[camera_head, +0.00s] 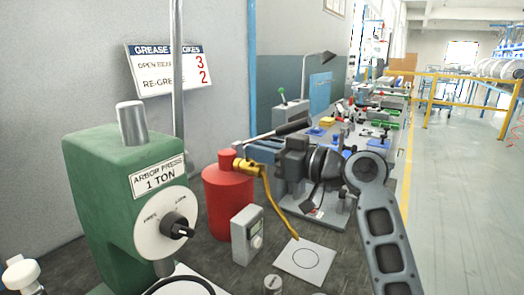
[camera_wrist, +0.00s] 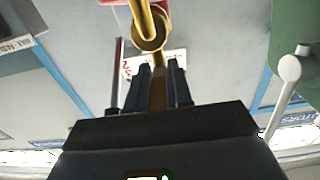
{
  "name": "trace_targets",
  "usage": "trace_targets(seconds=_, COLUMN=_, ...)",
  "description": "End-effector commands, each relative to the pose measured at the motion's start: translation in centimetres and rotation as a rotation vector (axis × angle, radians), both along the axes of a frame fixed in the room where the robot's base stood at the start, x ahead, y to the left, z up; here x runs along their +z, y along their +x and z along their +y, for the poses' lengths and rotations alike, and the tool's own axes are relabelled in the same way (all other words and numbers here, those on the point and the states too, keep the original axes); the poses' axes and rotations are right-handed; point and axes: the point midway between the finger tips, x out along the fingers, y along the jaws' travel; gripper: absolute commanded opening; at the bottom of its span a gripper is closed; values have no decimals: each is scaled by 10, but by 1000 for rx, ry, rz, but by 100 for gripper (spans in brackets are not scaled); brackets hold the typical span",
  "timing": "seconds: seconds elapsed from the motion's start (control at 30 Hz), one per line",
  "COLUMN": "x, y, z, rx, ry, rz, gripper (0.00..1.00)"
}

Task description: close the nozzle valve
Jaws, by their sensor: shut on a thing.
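The red grease canister (camera_head: 228,200) stands on the bench with a brass nozzle fitting (camera_head: 250,168) at its top. A curved brass spout (camera_head: 278,212) runs from it down to the right. My gripper (camera_head: 262,153) is at the fitting, coming from the right. In the wrist view, my gripper (camera_wrist: 159,78) has its dark fingers on either side of a narrow brass piece (camera_wrist: 158,90), apparently the valve lever. A brass ring or joint (camera_wrist: 148,32) lies just beyond the fingertips. The fingers hide much of the fitting in the head view, so the valve's exact angle is unclear.
A pump lever with a black grip (camera_head: 293,127) passes just above my gripper. A green arbor press (camera_head: 110,195) stands at left, and a grey meter box (camera_head: 247,235) stands before the canister. A white card with a circle (camera_head: 305,260) lies below the spout.

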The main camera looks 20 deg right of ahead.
Motion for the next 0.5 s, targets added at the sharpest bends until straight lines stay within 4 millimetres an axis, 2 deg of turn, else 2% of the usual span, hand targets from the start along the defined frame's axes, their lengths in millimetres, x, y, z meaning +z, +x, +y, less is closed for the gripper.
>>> trace_targets(seconds=0.27, x=1, y=-2, z=3, rx=-45, ry=0, rz=1, gripper=0)
trace_targets(seconds=0.5, x=4, y=-5, z=7, rx=-186, ry=-1, rz=2, gripper=0)
